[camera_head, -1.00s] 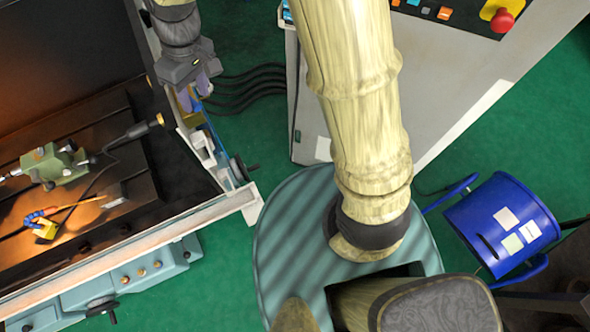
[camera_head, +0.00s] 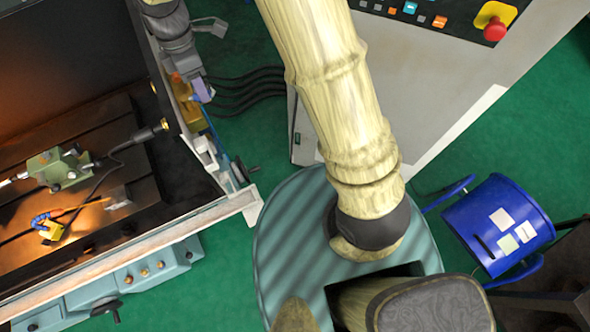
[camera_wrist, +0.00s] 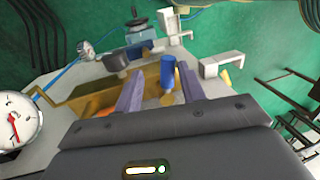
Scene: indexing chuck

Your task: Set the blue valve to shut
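The blue valve part (camera_wrist: 168,73) is a short upright blue handle in the wrist view. It stands on or beside a brass-coloured block (camera_wrist: 92,97). My gripper (camera_wrist: 157,72) is open, with its two purple-grey fingers spread on either side of the blue handle. A gap shows to the left finger; I cannot tell whether the right finger touches it. In the head view my gripper (camera_head: 201,89) is beside the brass block (camera_head: 190,115) at the machine's right edge. The blue handle is not clearly visible there, and the valve's marked position is not readable.
A round gauge (camera_wrist: 15,121) is at the left of the wrist view. White brackets (camera_wrist: 222,64) stand right of the valve. In the head view, black cables (camera_head: 245,90) run to a grey cabinet (camera_head: 440,90). Green floor lies between the machine and my base.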

